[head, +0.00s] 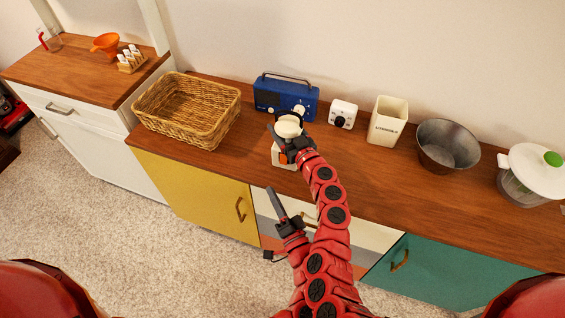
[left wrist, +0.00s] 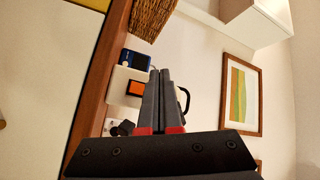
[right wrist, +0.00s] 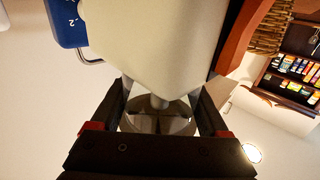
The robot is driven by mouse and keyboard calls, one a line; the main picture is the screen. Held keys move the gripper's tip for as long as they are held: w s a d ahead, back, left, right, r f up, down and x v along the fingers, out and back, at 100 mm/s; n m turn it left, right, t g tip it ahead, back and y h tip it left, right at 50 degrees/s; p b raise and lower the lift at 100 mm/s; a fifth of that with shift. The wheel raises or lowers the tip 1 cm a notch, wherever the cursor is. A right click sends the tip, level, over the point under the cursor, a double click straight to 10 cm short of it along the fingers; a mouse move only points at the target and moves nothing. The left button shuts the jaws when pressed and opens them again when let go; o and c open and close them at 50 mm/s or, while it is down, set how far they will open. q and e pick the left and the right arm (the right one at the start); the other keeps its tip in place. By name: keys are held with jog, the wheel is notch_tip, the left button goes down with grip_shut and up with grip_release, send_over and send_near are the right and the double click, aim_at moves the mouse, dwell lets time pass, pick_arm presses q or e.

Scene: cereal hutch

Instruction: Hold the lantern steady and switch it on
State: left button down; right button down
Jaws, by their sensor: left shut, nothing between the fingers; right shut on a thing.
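The cream lantern (head: 283,158) stands on the wooden counter in front of the blue radio, its lower part partly hidden by my arm. My right gripper (head: 290,140) is shut on the lantern's upper part. In the right wrist view, its fingers (right wrist: 160,112) lie on either side of the clear section beside the cream body (right wrist: 150,40). My left gripper (head: 269,190) is shut and empty, lower down in front of the cabinet. In the left wrist view, the orange switch (left wrist: 134,88) shows on the lantern's cream face, just beyond the closed fingertips (left wrist: 160,72), apparently apart from them.
A wicker basket (head: 190,108) is left of the lantern and the blue radio (head: 285,96) close behind. A white timer-like box (head: 342,114), a cream canister (head: 388,121), a metal bowl (head: 447,146) and a white-lidded spinner (head: 533,173) stand to the right. The front counter edge is near.

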pick_arm(q)
jog(key=shift+w+d+f, duration=0.15)
jog(key=shift+w+d, duration=0.25)
jog(key=shift+w, duration=0.9)
jog(key=shift+w+d+f, duration=0.2)
jog(key=shift+w+d, duration=0.15)
jog(key=shift+w, duration=1)
jog(key=shift+w+d+f, duration=0.15)
jog(key=shift+w+d, duration=0.25)
jog(key=shift+w, duration=0.9)
jog(key=shift+w+d, duration=0.1)
jog(key=shift+w, duration=0.3)
jog(key=shift+w+f, duration=0.1)
jog(key=shift+w, duration=0.2)
jog(key=shift+s, duration=0.1)
jog(key=shift+s, duration=0.6)
jog(key=shift+s+a+r, duration=0.15)
jog(key=shift+s+a, duration=0.1)
jog(key=shift+s, duration=0.55)
jog(key=shift+s+a+r, duration=0.15)
jog(key=shift+s+a, duration=0.15)
jog(key=shift+s, duration=0.5)
jog(key=shift+s+a+r, duration=0.15)
jog(key=shift+s+a, duration=0.1)
jog(key=shift+s, duration=0.55)
